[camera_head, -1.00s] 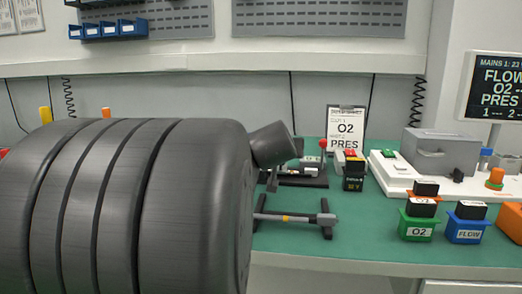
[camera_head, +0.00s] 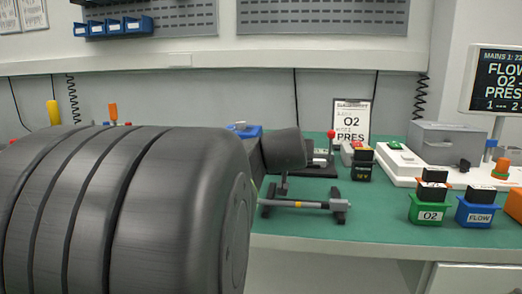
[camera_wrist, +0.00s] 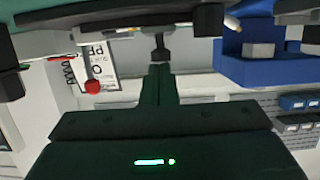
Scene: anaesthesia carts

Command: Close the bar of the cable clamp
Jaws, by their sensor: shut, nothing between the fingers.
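A black base with a red ball-topped lever (camera_head: 331,134) stands on the green bench; it may be the cable clamp, but I cannot make out its bar. The red ball also shows in the wrist view (camera_wrist: 92,87), left of my gripper. In front of it lies a low grey stand with a rod (camera_head: 300,204) marked by a yellow band. My gripper (camera_wrist: 160,45) is shut and empty, with its tips near a dark part at the top of the wrist view. My dark arm hides much of the bench's left side in the head view.
A green O2 block (camera_head: 430,210) and a blue FLOW block (camera_head: 479,212) stand at the right. A grey box (camera_head: 447,143) on a white base is behind them. An O2 PRES sign (camera_head: 350,119) stands at the back. A blue bin (camera_wrist: 245,65) shows in the wrist view.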

